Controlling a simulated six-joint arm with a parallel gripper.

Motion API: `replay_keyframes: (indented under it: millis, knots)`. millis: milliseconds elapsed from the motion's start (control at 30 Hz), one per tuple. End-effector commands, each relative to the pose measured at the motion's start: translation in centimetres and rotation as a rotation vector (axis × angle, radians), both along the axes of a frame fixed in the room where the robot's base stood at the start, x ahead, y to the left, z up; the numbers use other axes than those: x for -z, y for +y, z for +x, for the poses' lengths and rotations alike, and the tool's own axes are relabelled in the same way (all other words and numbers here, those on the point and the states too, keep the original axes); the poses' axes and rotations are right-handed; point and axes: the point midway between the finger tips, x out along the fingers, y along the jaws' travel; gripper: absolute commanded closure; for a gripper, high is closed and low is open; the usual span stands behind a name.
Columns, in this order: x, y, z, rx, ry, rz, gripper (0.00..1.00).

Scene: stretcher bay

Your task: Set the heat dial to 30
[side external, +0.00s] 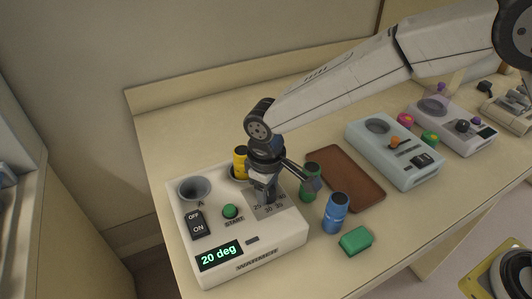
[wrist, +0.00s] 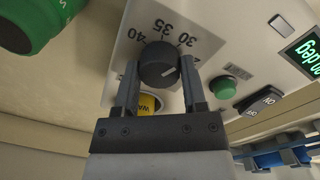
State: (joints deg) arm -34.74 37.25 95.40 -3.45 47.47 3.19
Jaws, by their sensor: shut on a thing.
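The white warmer unit (side external: 285,240) stands at the front left of the table in the side view, with a lit display (side external: 219,255) reading 20 deg. Its heat dial (wrist: 158,64) is a dark round knob with a white mark, seen in the wrist view. The scale (wrist: 170,28) shows 40, 35 and 30; the lower numbers are partly hidden by a finger. The white mark points right, toward that finger. My gripper (wrist: 159,72) is shut on the dial, one finger on each side. In the side view my gripper (side external: 268,194) points down at the unit and hides the knob.
A yellow vial (side external: 240,162) stands behind my gripper. The unit also has a green start button (side external: 230,211) and an off/on switch (side external: 196,224). Green (side external: 310,185) and blue (side external: 336,212) bottles, a green block (side external: 356,241) and a brown tray (side external: 346,178) lie to the right.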

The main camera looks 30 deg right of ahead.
Motion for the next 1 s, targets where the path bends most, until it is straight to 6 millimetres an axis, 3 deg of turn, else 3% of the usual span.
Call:
replay_keyframes:
  millis: [267, 300, 400, 767, 1000]
  knots:
    - [-0.1, 0.0, 0.0, 0.0, -0.002, 0.001, 1.0]
    - [-0.1, 0.0, 0.0, 0.0, -0.002, 0.001, 0.4]
    - [-0.1, 0.0, 0.0, 0.001, -0.002, 0.001, 0.11]
    - [-0.1, 0.0, 0.0, 0.002, -0.001, 0.001, 0.11]
    - [-1.7, 0.1, 0.0, 0.002, -0.002, 0.001, 0.11]
